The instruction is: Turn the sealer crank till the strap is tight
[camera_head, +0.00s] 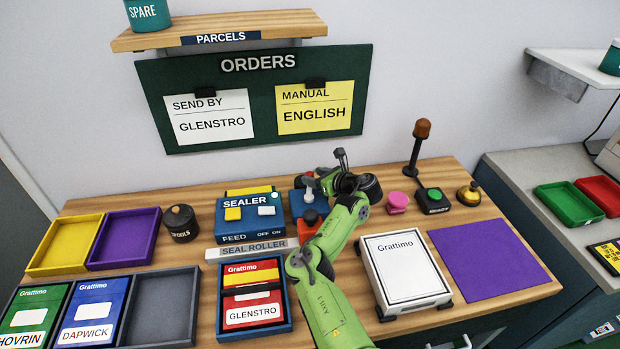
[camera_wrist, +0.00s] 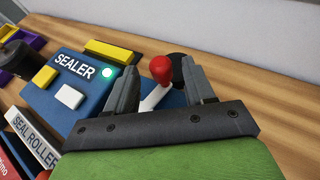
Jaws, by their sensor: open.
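The blue sealer (camera_head: 230,226) stands mid-table, and it also shows in the wrist view (camera_wrist: 62,97) with a small lit green lamp. To its right a crank with a red knob (camera_wrist: 161,69) on a pale arm shows in the wrist view. My gripper (camera_wrist: 161,80) is open, with its fingers to either side of the knob in the picture; I see no contact. In the head view my gripper (camera_head: 341,166) is over the back of the table, by the blue crank housing (camera_head: 299,206), partly hiding it. I cannot make out the strap.
A seal roller plate (camera_head: 252,248) and a blue tray (camera_head: 221,318) with a red Glenstro parcel (camera_head: 252,309) lie in front of the sealer. A dark pot (camera_head: 180,224) stands left.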

